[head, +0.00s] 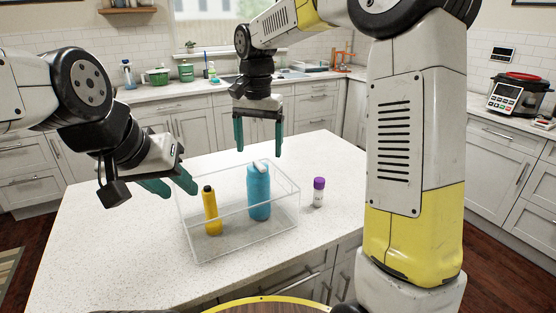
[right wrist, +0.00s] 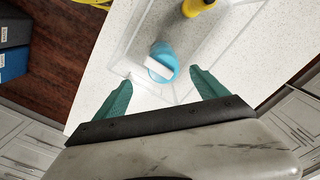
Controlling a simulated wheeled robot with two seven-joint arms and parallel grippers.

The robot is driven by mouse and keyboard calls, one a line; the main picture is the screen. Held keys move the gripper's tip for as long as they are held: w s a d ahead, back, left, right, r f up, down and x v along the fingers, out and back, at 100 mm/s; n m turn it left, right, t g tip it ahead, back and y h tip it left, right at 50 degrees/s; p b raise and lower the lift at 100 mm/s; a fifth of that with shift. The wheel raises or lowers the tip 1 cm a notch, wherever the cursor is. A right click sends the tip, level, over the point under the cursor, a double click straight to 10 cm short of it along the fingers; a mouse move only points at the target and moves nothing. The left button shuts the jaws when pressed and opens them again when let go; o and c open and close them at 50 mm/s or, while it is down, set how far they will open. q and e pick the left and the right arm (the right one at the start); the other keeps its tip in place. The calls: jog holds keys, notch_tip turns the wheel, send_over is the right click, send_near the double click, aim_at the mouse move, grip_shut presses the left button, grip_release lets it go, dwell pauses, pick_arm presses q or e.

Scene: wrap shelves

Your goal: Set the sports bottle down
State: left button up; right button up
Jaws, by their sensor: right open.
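The blue sports bottle (head: 259,195) with a white cap stands upright in a clear open box on the island. It also shows from above in the right wrist view (right wrist: 162,63). My right gripper (head: 258,146) is open and empty, above and behind the bottle. In the right wrist view its fingertips (right wrist: 154,78) are spread wide, with the bottle ahead and no visible contact. My left gripper (head: 181,193) is open and empty, left of the box and above the countertop.
The clear box (head: 243,241) also holds a yellow bottle (head: 212,213) with a dark cap. A small purple-capped jar (head: 318,193) stands right of the box. The white countertop (head: 105,242) is clear on the left. Back counters carry several kitchen items.

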jog(key=s+d+r+n+t+y, duration=0.1)
jog(key=s+d+n+t, duration=0.1)
jog(key=s+d, duration=0.4)
jog(key=s+d+r+n+t+y, duration=0.1)
jog(key=s+d+t, duration=0.3)
jog(key=s, duration=1.1)
jog(key=d+n, duration=0.1)
jog(key=d, duration=0.2)
jog(key=shift+n, duration=0.3)
jog(key=shift+d+r, duration=0.1)
jog(key=shift+r, duration=0.05)
